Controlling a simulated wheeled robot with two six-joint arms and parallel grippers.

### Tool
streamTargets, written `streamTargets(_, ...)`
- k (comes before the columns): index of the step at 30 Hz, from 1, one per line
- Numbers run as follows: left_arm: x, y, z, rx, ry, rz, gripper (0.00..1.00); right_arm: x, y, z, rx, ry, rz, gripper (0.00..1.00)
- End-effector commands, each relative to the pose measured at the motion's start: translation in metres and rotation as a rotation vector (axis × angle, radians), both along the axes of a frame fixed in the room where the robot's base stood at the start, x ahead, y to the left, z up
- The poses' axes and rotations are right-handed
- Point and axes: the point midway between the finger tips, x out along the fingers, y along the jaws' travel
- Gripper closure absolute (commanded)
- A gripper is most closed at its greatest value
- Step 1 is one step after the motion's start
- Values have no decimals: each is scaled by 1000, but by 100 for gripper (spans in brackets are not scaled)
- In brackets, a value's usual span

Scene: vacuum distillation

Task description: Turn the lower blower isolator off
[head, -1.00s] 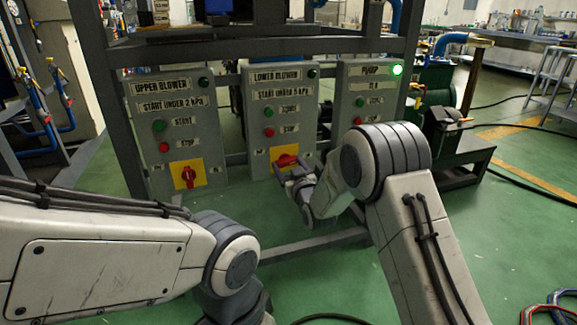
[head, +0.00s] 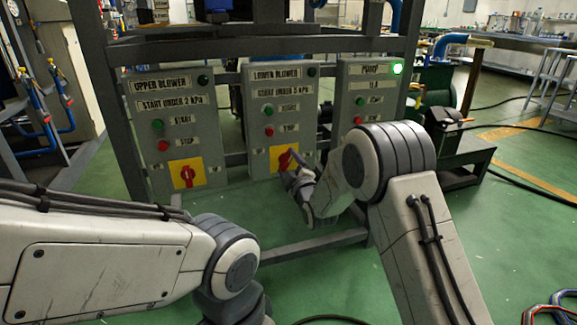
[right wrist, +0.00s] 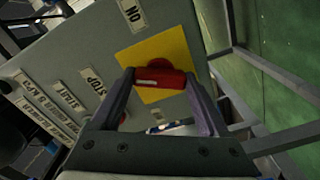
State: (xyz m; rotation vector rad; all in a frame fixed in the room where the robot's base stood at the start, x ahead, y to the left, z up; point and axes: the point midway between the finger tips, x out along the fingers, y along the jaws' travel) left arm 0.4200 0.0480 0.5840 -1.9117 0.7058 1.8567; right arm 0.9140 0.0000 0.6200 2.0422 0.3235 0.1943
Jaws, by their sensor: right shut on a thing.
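The lower blower panel (head: 263,105) is the grey middle box, with a yellow plate (head: 275,160) and red isolator handle (head: 285,160) at its bottom. My right gripper (head: 294,166) is at this handle, partly covering it. In the right wrist view the gripper (right wrist: 160,78) has its two fingers shut on either side of the red handle (right wrist: 160,77), which shows a white mark. The handle is tilted in the head view. An ON label (right wrist: 132,13) lies beside the yellow plate (right wrist: 160,50). My left arm is at lower left; its gripper is out of view.
The upper blower panel (head: 172,130) stands left with its own red isolator (head: 187,175), upright. The pump panel (head: 365,100) stands right with a lit green lamp (head: 397,68). A grey frame bar (head: 315,248) runs low in front. Green floor lies clear below the panels.

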Motion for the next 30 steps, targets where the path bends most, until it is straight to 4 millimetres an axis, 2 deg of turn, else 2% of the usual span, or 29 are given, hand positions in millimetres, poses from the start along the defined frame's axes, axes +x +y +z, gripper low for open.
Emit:
streamTargets(6, 0, 0, -3, 0, 0, 0, 100, -1, 0, -2, -187, -57, 0, 78)
streamTargets(15, 0, 0, -6, 0, 0, 0, 100, -1, 0, -2, -377, -119, 0, 78)
streamTargets(30, 0, 0, -7, 0, 0, 0, 100, -1, 0, -2, -485, -154, 1, 78)
